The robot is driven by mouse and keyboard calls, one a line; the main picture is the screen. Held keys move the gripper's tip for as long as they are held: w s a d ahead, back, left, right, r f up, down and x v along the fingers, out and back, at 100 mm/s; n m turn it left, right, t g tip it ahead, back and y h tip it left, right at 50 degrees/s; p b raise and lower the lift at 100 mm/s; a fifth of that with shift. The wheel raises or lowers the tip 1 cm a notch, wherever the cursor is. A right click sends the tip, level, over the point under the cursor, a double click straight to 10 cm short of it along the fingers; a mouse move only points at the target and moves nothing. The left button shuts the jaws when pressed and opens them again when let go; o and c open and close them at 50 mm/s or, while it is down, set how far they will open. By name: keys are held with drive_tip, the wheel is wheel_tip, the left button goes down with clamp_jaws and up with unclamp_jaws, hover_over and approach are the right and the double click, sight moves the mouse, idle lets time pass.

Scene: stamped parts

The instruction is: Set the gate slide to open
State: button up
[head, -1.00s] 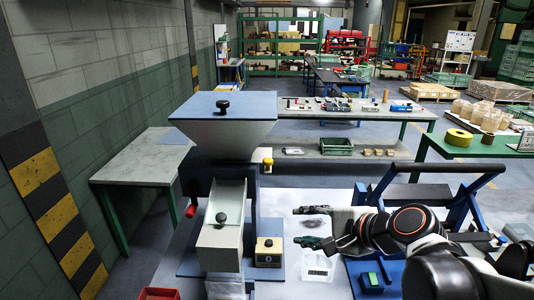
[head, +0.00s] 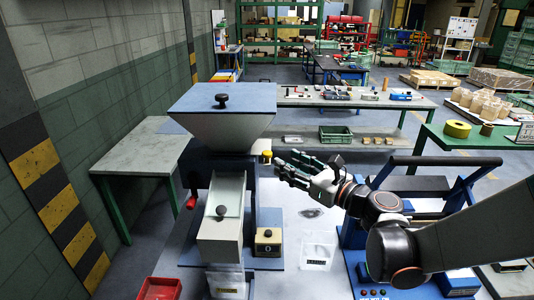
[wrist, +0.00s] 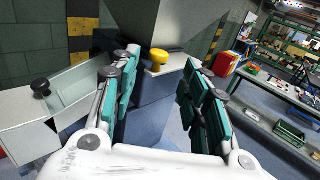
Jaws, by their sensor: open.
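The hopper (head: 222,125) is a grey funnel with a blue lid on a dark stand. A yellow knob (head: 267,157), seemingly the gate slide's handle, sticks out at the right of the hopper's throat. In the wrist view the yellow knob (wrist: 158,56) sits ahead, between the fingertips in the picture and beyond them, on a small plate. My gripper (head: 283,170) is open and empty, just right of the knob and apart from it. It also shows in the wrist view (wrist: 161,75), its green-padded fingers spread. The slide's position cannot be told.
A sloping chute (head: 221,222) with a black knob stands below the hopper. A red handle (head: 191,203) is on its left. A box with a black button (head: 267,242) stands to the right. A blue-framed machine (head: 385,225) lies under my arm. A red tray (head: 158,288) is at front left.

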sight(270, 154)
drive_tip(key=b+x, duration=0.1)
drive_tip(key=x, duration=0.8)
drive_tip(key=shift+a, duration=0.1)
